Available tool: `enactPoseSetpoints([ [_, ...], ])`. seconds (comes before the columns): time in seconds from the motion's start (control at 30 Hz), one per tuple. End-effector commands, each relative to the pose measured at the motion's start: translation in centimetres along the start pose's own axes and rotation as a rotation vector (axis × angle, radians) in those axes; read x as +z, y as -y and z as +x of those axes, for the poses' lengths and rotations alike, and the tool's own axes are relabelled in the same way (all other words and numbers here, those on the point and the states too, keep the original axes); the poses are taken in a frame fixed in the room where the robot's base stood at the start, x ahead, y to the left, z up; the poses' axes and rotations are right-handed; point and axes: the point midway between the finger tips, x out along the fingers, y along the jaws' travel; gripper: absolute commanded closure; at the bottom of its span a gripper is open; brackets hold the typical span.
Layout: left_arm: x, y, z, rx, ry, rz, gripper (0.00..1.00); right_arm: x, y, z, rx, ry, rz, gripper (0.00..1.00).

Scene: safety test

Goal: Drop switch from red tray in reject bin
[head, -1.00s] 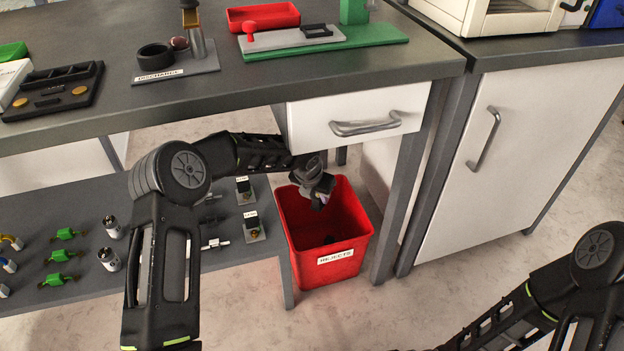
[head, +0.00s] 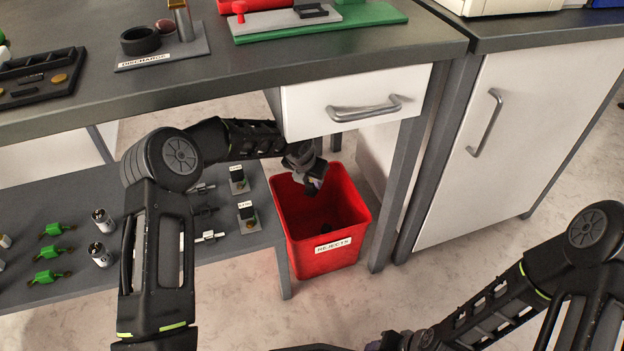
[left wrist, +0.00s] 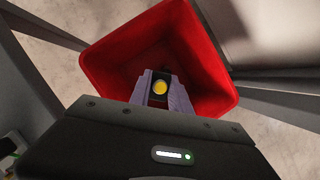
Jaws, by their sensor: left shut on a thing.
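My left gripper (head: 313,187) reaches down over the red reject bin (head: 323,258), at its back left. In the left wrist view its fingers (left wrist: 162,93) are shut on a switch (left wrist: 160,87) with a round yellow button, with the red bin (left wrist: 218,92) around and below them. The switch is too small to tell in the head view. The red tray (head: 232,5) is cut off at the top of the head view. My right arm comes in from the right; its dark end is cut off at the bottom edge, and no fingers show.
A drawer (head: 352,100) and the bench top overhang close behind the bin. A bench leg (head: 394,190) stands right of it. The lower shelf (head: 215,258) with green parts, cylinders and small labelled stands is to its left. Something dark (head: 330,212) shows inside the bin, unclear.

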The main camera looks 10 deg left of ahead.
Motion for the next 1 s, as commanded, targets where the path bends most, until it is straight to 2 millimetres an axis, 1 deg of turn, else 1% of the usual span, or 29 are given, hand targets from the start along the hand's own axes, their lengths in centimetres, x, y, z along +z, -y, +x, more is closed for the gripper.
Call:
enactPoseSetpoints([
  [0.03,-0.5,0.0,1.1,0.000,0.000,0.000,1.00,0.0,-0.4,0.9,-0.001,-0.001,0.001,0.51],
  [0.2,-1.2,0.0,2.9,0.000,0.000,-0.001,1.00,-0.2,-0.9,2.4,-0.004,-0.002,0.002,0.51],
  [0.3,-1.5,0.0,3.7,0.001,0.000,-0.001,1.00,-0.3,-1.1,3.0,-0.006,-0.002,0.003,0.51],
  [0.43,-1.7,0.0,4.1,0.001,0.001,-0.001,1.00,-0.4,-1.2,3.3,-0.007,-0.003,0.004,0.51],
  [0.73,-1.7,0.0,4.1,0.000,0.001,-0.001,1.00,-0.4,-1.2,3.2,-0.007,-0.003,0.004,0.51],
  [0.77,-1.7,0.0,4.1,0.000,0.001,-0.001,0.75,-0.4,-1.2,3.2,-0.007,-0.003,0.004,0.51],
  [1.0,-1.7,0.0,4.1,0.000,0.000,-0.001,0.56,-0.4,-1.2,3.2,-0.007,-0.003,0.004,0.51],
])
